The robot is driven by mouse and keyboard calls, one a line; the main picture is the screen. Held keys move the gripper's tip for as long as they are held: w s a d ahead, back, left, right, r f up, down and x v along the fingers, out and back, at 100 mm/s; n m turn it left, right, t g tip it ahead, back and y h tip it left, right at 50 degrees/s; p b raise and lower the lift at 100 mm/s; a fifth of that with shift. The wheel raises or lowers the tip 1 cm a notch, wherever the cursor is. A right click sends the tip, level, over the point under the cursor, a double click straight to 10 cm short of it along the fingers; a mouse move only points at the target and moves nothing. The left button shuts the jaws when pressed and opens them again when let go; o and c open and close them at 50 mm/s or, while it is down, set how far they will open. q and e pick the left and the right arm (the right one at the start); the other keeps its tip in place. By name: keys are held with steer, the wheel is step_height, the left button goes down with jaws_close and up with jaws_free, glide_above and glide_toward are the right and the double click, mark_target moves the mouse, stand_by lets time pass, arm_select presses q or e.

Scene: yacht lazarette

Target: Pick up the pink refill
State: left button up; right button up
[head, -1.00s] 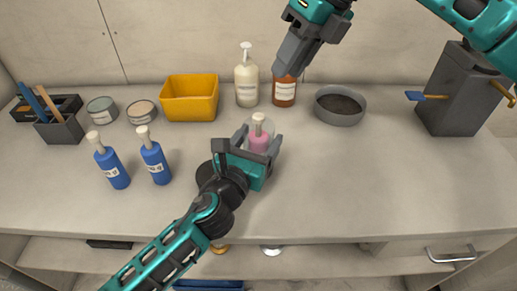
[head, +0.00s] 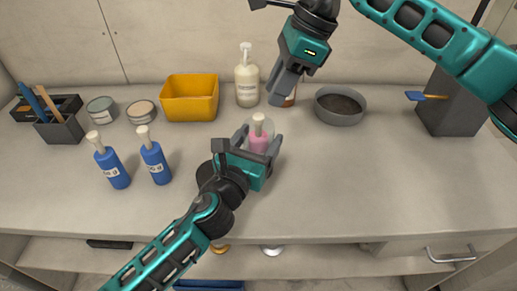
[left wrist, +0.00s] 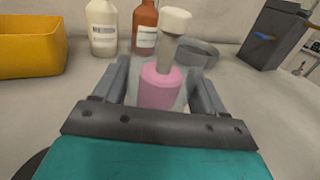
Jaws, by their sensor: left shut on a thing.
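The pink refill (head: 258,144) is a pink bottle with a pale neck and cap, upright at the middle of the counter. A translucent pale shape shows around it. My left gripper (head: 260,141) is shut on it, one finger on each side. In the left wrist view the pink refill (left wrist: 160,88) stands between the grey fingers (left wrist: 158,85); the gripper's body hides its base. My right gripper (head: 283,88) is high at the upper middle, fingers pointing down in front of the amber bottle (head: 290,98). Its finger gap cannot be made out.
Behind are a yellow bin (head: 190,98), a cream pump bottle (head: 247,78) and a grey round dish (head: 340,106). Two blue bottles (head: 154,160) stand left, near two tins (head: 141,112). A dark block (head: 450,105) stands right. The counter's right front is clear.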

mark_target(263, 116)
steer(key=shift+x, duration=3.45)
jaws_close()
steer(key=shift+r, duration=0.1)
